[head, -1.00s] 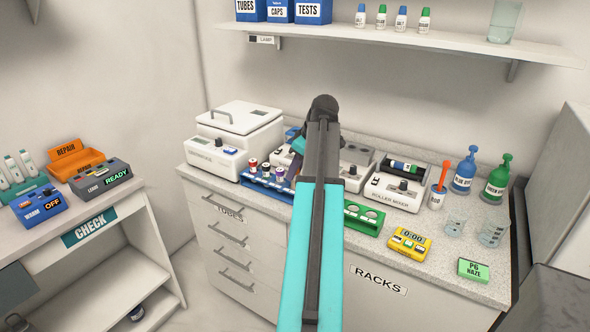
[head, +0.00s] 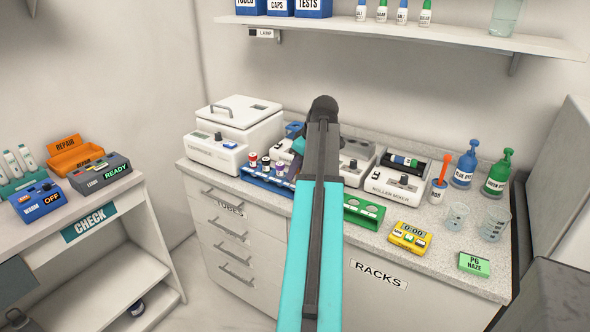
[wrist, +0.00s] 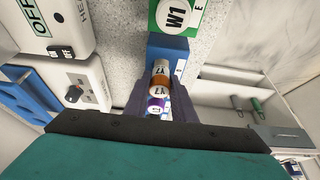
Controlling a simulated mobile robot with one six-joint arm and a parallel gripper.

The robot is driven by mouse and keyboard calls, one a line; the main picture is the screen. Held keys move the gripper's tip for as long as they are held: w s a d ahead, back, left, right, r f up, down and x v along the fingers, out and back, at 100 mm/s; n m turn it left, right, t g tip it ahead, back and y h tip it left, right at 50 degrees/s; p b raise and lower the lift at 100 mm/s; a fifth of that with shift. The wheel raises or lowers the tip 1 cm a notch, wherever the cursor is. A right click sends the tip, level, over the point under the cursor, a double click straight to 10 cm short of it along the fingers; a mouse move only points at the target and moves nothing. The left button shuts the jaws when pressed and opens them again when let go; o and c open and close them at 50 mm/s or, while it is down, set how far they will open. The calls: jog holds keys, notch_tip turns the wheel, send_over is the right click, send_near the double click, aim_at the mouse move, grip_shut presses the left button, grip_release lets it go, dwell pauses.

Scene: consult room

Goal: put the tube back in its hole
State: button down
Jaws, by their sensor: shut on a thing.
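The blue rack (head: 262,178) stands at the front left of the counter in the head view, with several capped tubes (head: 266,161) in a row. In the wrist view a blue block (wrist: 166,47), seemingly the rack's end, lies beyond my fingers. My gripper (wrist: 160,97) has its dark fingers on either side of a line of tubes, shut on one. A purple-ended tube (wrist: 156,104) is nearest, and an orange-brown tube (wrist: 160,85) shows behind it. Which one is gripped, and where its lower end is, I cannot tell.
Pump bottles (head: 497,174) and beakers are at the right.

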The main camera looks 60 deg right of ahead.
jog(key=c, duration=1.4)
grip_release()
jog(key=shift+r, duration=0.1)
jog(key=b+v, duration=0.1)
jog(key=v, duration=1.2)
jog(key=shift+r+b, duration=0.25)
jog(key=shift+b, duration=0.05)
